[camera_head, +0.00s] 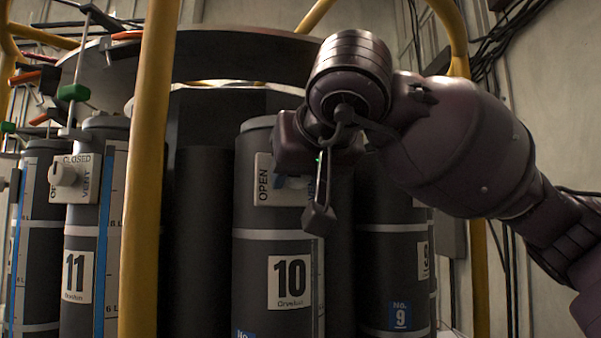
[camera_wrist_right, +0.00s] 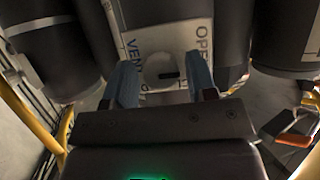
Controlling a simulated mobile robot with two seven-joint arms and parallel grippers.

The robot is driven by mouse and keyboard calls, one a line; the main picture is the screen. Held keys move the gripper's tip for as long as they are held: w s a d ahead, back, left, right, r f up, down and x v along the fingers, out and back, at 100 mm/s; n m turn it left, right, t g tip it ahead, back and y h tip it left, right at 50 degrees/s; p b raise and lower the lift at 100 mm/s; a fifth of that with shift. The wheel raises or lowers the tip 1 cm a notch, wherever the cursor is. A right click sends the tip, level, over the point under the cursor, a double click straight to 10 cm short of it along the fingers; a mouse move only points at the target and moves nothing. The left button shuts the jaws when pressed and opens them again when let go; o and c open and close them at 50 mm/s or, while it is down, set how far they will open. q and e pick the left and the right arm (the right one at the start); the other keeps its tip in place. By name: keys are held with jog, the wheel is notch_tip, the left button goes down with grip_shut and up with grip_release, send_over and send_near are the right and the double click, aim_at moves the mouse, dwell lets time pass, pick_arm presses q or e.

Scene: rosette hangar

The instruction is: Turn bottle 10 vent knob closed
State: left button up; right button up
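Bottle 10 (camera_head: 250,265) is a dark upright cylinder with a white "10" label, in the middle of the head view. Its white vent plate (camera_head: 264,180), marked OPEN, is partly hidden behind my right gripper (camera_head: 298,183). In the right wrist view, the plate (camera_wrist_right: 150,38) shows OPEN and VENT lettering. The round white vent knob (camera_wrist_right: 160,68) with a dark mark sits between the two blue fingers of the right gripper (camera_wrist_right: 162,75). The fingers are apart, one on each side of the knob, with a visible gap. Whether they touch it is unclear. My left gripper is not in view.
Bottle 11 (camera_head: 80,225), with its own vent knob (camera_head: 62,174), stands left behind a yellow post (camera_head: 148,180). Bottle 9 (camera_head: 390,260) stands right, partly behind my arm. A dark round plate (camera_head: 230,55) lies above the bottles.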

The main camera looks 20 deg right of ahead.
jog(key=c, duration=0.7)
